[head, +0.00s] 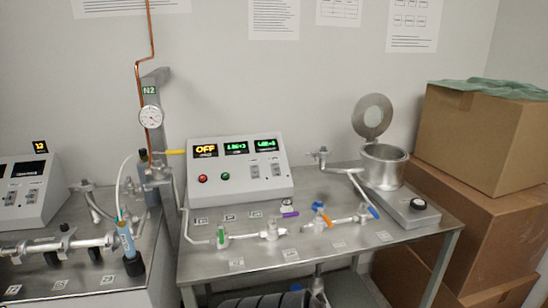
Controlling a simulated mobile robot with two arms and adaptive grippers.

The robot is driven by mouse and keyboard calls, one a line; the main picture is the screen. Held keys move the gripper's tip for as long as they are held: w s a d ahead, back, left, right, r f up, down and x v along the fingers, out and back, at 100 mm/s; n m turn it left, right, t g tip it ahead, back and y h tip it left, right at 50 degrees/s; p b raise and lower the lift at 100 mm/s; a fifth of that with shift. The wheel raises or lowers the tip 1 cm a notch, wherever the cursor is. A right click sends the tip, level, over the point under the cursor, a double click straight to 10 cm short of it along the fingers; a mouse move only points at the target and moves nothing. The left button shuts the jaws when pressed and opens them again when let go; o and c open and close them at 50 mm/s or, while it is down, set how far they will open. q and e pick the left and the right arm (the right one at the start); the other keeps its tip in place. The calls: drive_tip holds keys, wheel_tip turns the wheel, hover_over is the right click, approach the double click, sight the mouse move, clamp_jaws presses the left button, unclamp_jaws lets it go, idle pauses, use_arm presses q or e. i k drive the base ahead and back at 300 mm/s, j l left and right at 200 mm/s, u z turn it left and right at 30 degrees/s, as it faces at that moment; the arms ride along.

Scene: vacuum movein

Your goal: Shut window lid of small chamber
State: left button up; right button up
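The small chamber (383,170) is a short round metal pot at the right end of the steel table, standing on a grey base. Its window lid (371,102) is a flat grey ring around a round window. The lid is open: it stands nearly upright behind the chamber's rim, hinged at the back left, and leaves the mouth uncovered. Neither of my grippers shows in the head view.
A control box (238,168) reading OFF stands left of the chamber, at the table's back. Pipes with coloured valve handles run across the steel table (285,258). Cardboard boxes (470,140) are stacked close on the right. The air above the chamber is clear.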

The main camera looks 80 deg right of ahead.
sight(370, 132)
drive_tip(key=z, duration=3.5)
drive_tip(key=i+l, duration=0.35)
drive_tip(key=i+l+u, duration=0.15)
drive_tip(key=i+l, duration=0.15)
drive_tip(key=l, duration=0.2)
drive_tip(key=i+l, duration=0.35)
drive_tip(key=l+u, duration=0.05)
